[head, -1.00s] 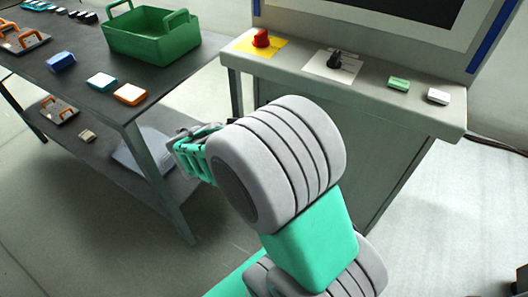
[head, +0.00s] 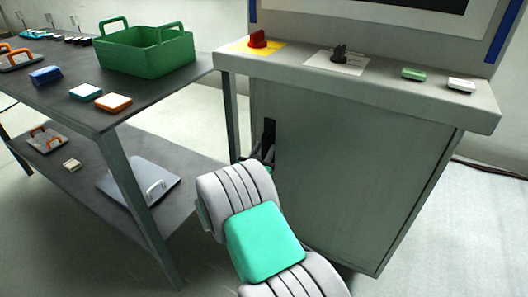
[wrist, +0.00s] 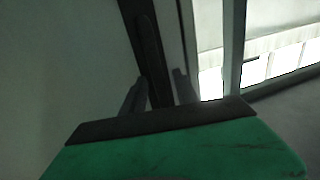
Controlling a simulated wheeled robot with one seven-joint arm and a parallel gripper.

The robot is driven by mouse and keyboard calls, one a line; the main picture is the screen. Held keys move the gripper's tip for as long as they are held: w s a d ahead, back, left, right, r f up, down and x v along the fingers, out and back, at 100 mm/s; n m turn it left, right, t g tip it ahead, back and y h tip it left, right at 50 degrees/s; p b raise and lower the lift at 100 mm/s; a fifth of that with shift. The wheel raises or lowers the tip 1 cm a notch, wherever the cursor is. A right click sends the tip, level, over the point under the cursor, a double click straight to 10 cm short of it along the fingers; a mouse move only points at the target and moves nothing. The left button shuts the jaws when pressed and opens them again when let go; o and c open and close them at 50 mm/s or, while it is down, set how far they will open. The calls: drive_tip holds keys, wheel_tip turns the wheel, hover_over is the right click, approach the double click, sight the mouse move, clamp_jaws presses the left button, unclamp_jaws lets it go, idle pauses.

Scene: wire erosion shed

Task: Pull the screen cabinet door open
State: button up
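The screen cabinet door (head: 350,180) is the grey front panel of the cabinet under the control ledge, and it looks closed. Its dark upright handle (head: 269,135) is near the door's left edge. In the wrist view the handle (wrist: 150,50) runs down between my two fingers. My gripper (wrist: 160,92) is open, with one finger on each side of the handle and a gap showing on the right side. In the head view my gripper (head: 260,158) is at the handle's lower end, mostly hidden behind my wrist.
A dark two-level table (head: 75,105) stands close on the left, bearing a green crate (head: 147,55) and several small boxes. The ledge (head: 390,90) above the door carries a red knob (head: 258,40) and a black switch (head: 338,53).

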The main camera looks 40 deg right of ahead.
clamp_jaws()
idle(0.3)
idle(1.1)
